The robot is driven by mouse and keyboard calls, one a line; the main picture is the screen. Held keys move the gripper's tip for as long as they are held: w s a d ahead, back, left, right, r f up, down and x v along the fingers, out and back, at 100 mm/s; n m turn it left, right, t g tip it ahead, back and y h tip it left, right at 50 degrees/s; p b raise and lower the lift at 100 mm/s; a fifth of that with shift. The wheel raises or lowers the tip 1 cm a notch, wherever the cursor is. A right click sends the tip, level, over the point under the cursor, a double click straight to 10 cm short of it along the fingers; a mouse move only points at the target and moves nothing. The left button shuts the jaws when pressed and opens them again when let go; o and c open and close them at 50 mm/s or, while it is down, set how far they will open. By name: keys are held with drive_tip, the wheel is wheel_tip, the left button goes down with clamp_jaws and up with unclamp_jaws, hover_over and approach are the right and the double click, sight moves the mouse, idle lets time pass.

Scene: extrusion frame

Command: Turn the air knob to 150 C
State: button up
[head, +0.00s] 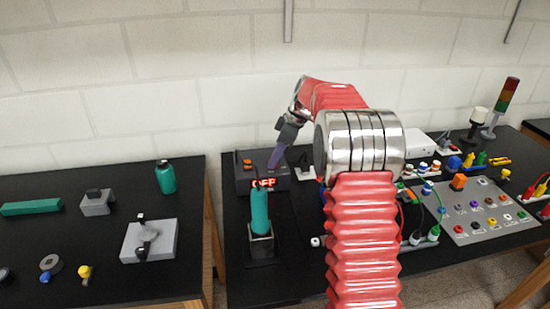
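A dark grey box (245,181) with a lit red display (263,183) sits at the back left of the right-hand table. The display seems to read OFF. A small orange part (248,162) shows on its upper left; I cannot tell whether it is the air knob. A teal handle (260,209) stands upright in a dark holder (261,244) in front of the box and covers part of its front. My gripper (274,162) reaches down to the box's top, with a purple tip over it. Contact and finger opening are too small to tell.
My red arm hides the table's middle. To the right are a grey panel (463,229) with coloured sockets, several small coloured parts and a signal tower (501,106). The left table holds a teal bottle (165,177) and a grey fixture (165,243). A gap separates the tables.

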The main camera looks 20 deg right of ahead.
drive_tip(key=o, duration=0.3)
drive_tip(key=shift+r, duration=0.1)
drive_tip(key=v, duration=1.3)
drive_tip(key=shift+d+r, duration=0.15)
drive_tip(key=shift+r, duration=0.05)
drive_tip(key=shift+s, duration=0.1)
